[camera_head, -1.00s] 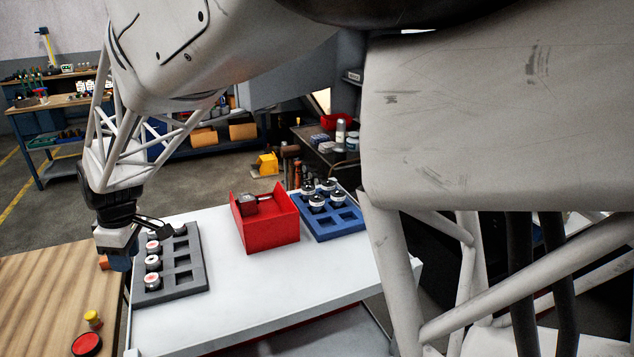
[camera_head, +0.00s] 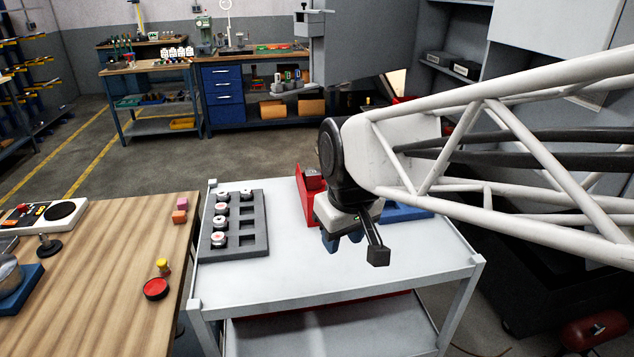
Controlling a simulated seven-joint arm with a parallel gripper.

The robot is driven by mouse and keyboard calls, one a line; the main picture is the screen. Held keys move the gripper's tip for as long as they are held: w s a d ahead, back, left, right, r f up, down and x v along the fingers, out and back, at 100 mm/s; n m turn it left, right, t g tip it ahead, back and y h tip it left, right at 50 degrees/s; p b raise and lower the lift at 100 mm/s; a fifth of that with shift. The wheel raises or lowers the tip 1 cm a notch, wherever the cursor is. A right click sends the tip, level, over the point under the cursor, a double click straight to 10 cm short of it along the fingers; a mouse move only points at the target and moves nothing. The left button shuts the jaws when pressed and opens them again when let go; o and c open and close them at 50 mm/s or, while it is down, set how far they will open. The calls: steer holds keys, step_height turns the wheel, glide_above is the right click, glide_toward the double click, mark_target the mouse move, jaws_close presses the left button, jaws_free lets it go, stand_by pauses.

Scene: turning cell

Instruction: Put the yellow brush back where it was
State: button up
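A small yellow-topped object (camera_head: 163,267) stands on the wooden table (camera_head: 110,270), beside a round red pad or lid (camera_head: 156,289). It is too small to tell whether it is the yellow brush; no other brush shows clearly. My gripper (camera_head: 342,240) points down above the white cart (camera_head: 300,285), in front of the red box. My wrist and arm hide part of the red box (camera_head: 304,192) and most of the blue tray (camera_head: 408,213).
A dark grey tray (camera_head: 262,226) with several white-topped round parts lies at the cart's left, with empty pockets on its right side. The cart's front surface is clear.

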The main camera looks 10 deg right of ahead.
steer(key=s+d+f+m, duration=0.1)
steer(key=s+d+m, duration=0.2)
steer(key=s, duration=0.6)
steer(key=shift+d+f+m+h, duration=0.3)
steer(key=shift+d+f+m, duration=0.1)
steer(key=shift+d, duration=0.75)
